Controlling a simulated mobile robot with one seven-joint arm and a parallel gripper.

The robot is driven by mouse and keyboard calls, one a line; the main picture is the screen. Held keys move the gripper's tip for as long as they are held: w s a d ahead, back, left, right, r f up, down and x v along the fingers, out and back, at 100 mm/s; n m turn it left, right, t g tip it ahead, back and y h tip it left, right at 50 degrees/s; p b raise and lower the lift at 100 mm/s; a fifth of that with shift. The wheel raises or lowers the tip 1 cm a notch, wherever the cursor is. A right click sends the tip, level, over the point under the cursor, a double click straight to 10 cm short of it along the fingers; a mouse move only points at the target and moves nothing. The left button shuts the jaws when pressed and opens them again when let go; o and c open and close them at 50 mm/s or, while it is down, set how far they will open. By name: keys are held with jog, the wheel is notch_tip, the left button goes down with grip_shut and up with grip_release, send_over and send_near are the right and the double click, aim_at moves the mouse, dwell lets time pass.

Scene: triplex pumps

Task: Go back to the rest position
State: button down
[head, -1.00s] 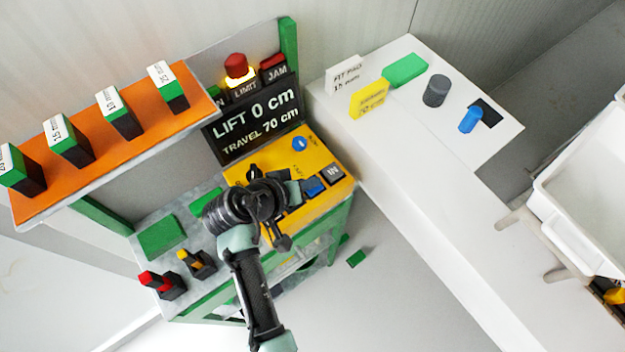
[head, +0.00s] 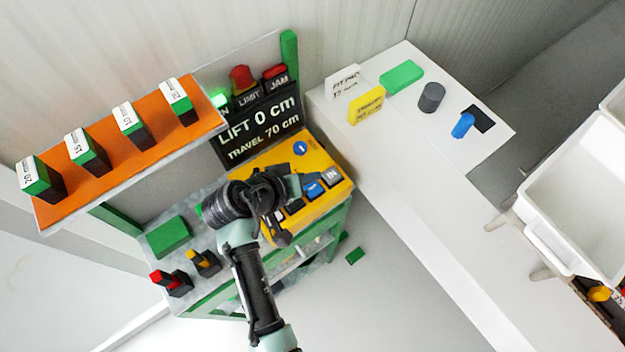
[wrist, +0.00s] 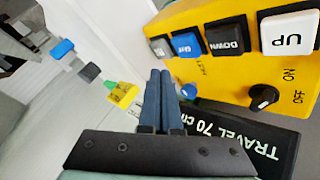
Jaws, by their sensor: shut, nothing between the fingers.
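My gripper (wrist: 162,98) shows in the wrist view with its two blue-grey fingers together and empty. It is close to the yellow control panel (wrist: 212,60) and apart from its buttons. In the head view my arm reaches over the yellow panel (head: 337,163) and hides part of it; the fingertips are hard to make out there. The panel carries a white UP button (wrist: 290,33), a black DOWN button (wrist: 226,39), a blue button (wrist: 186,45) and a black ON/OFF knob (wrist: 263,98). The black display (head: 262,130) reads LIFT 0 cm, TRAVEL 70 cm.
An orange shelf (head: 105,165) with several labelled blocks stands at the left. A green block (head: 168,236) and red and yellow-topped pieces lie below it. A white counter (head: 400,150) at the right holds small parts. A white bin (head: 585,190) stands at the far right.

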notch_tip(320, 180, up, 2)
jog(key=shift+r+p, duration=0.2)
jog(key=shift+p, duration=0.55)
jog(key=shift+f, duration=0.1)
jog(key=w+a+r+t+y+b, duration=0.1)
jog(key=w+r+t, duration=0.25)
jog(key=r, duration=0.35)
jog(key=w+a+r+t+y+b, duration=0.1)
jog(key=w+r+t, duration=0.1)
jog(key=w+r, duration=0.45)
notch_tip(320, 180, up, 20)
jog(key=m+t+y+b, duration=0.1)
jog(key=t+y, duration=0.1)
jog(key=t, duration=0.4)
jog(key=s+d+r+t, duration=0.1)
jog(key=s+r+t, duration=0.2)
jog(key=s+r, duration=0.2)
jog(key=s+r+t+y+b, duration=0.1)
jog(key=s+r+t, duration=0.2)
jog(key=r, duration=0.9)
jog(key=s+d+r+t+y+b, duration=0.1)
jog(key=s+r+t, duration=0.2)
jog(key=s+r, duration=0.5)
jog(key=shift+s+d+r, duration=0.15)
jog(key=shift+d+r, duration=0.2)
jog(key=shift+r, duration=0.05)
jog(key=shift+f, duration=0.15)
